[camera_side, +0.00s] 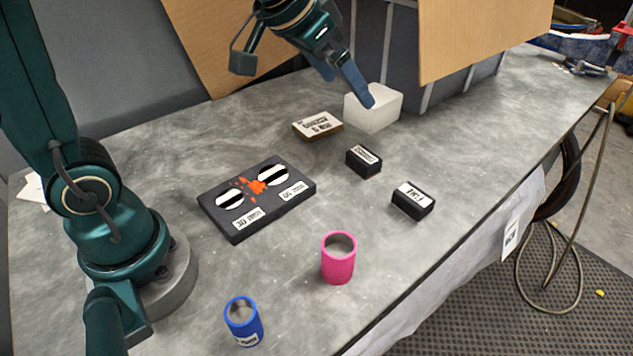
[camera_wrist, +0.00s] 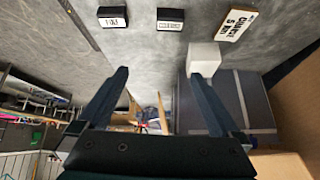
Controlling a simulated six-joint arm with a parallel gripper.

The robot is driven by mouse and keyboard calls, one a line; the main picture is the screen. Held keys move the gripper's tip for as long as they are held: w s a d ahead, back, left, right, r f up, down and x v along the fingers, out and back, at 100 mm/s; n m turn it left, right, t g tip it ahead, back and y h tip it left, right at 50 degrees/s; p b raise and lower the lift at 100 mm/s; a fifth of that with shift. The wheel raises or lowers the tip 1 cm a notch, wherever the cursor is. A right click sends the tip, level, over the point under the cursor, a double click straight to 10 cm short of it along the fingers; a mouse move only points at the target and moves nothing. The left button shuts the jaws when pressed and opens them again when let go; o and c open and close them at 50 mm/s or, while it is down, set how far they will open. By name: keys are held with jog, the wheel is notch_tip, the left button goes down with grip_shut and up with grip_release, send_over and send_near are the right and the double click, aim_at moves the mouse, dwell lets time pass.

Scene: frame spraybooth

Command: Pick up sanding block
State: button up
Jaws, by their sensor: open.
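No block in view can be read as a sanding block. Two small black blocks with white labels sit on the grey table: one near the middle (camera_side: 364,161), also in the wrist view (camera_wrist: 170,20), and one nearer the front edge (camera_side: 413,201), also there (camera_wrist: 112,17). A pale block (camera_side: 374,112) stands behind them; the wrist view shows it too (camera_wrist: 203,58). My gripper (camera_side: 366,100) is above the table by the pale block, open, with nothing between its fingers (camera_wrist: 160,73). One fingertip overlaps the pale block in both views; contact cannot be told.
A flat, white-labelled block (camera_side: 318,125) lies left of the pale block. A dark board (camera_side: 257,198) with two striped discs lies nearer my base. A pink cup (camera_side: 338,258) and a blue cup (camera_side: 243,322) stand in front. Cardboard panels (camera_side: 480,35) and a grey booth stand behind.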

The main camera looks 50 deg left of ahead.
jog(key=w+a+f+g, duration=0.1)
jog(key=w+f, duration=0.5)
jog(key=f, duration=0.1)
jog(key=g, duration=0.2)
send_over(362, 156)
jog(key=s, duration=0.2)
jog(key=shift+n, duration=0.3)
notch_tip(362, 156, down, 7)
jog(key=shift+w, duration=0.1)
jog(key=shift+f, duration=0.35)
jog(key=shift+x, duration=2.3)
jog(key=c, duration=1.3)
jog(key=shift+o, duration=0.2)
jog(key=shift+r, duration=0.1)
